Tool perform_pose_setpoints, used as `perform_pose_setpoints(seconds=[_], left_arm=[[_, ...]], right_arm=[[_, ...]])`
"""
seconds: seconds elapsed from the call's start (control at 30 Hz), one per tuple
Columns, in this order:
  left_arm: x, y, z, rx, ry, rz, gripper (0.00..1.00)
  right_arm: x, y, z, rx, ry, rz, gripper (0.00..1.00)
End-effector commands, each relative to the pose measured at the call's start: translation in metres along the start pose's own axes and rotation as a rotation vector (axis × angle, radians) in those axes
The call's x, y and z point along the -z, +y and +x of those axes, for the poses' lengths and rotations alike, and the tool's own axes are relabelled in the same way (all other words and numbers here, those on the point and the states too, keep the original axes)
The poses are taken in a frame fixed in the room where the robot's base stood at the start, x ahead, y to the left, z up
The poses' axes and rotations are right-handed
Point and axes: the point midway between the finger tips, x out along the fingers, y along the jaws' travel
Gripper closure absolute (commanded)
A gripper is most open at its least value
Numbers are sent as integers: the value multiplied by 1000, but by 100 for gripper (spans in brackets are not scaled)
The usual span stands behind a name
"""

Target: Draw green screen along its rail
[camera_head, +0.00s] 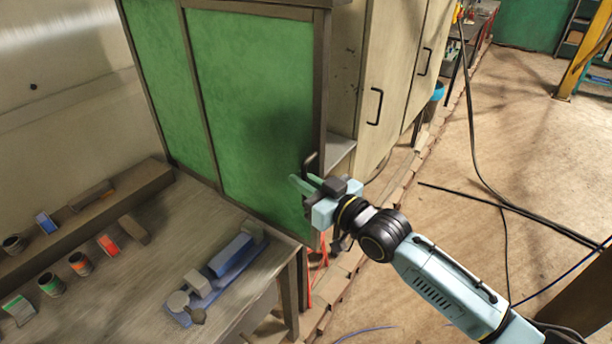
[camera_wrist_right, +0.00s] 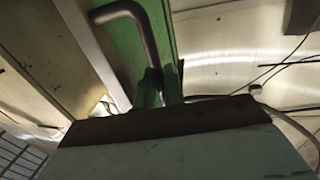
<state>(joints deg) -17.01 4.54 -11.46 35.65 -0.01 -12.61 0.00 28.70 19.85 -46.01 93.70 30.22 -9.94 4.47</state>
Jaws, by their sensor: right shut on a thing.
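My right gripper (camera_head: 306,185) is at that edge, shut on the handle. In the right wrist view the bent dark handle (camera_wrist_right: 126,12) runs down between the fingers (camera_wrist_right: 172,88), with green behind it. The fingers hide the lower part of the handle. The rail cannot be made out clearly. My left gripper is out of view.
The workbench (camera_head: 120,290) holds a blue tool (camera_head: 222,267), small cans (camera_head: 80,263) and coloured blocks. Pale cabinets (camera_head: 385,80) with handles stand right of the screen. Black cables (camera_head: 475,130) lie on the open floor at right.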

Motion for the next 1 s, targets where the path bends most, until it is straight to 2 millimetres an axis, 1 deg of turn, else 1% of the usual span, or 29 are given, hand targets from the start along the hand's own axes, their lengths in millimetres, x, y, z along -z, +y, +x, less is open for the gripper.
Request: perform_pose_setpoints(seconds=[0.27,0.3,0.4,0.67,0.77,0.87,0.97,1.0], left_arm=[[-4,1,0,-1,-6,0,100],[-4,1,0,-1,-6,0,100],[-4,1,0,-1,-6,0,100],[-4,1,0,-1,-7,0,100],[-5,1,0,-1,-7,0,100],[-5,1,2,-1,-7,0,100],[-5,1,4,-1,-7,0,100],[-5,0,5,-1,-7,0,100]], right_arm=[[-1,0,-1,-1,-2,1,100],[-1,0,-1,-1,-2,1,84],[-1,0,-1,-1,-2,1,72],[0,0,-1,-2,-1,0,72],[-1,1,-5,-2,0,0,72],[-1,1,-16,-2,-1,0,72],[-2,1,-34,-2,-3,0,72],[-3,1,-43,-3,-3,0,72]])
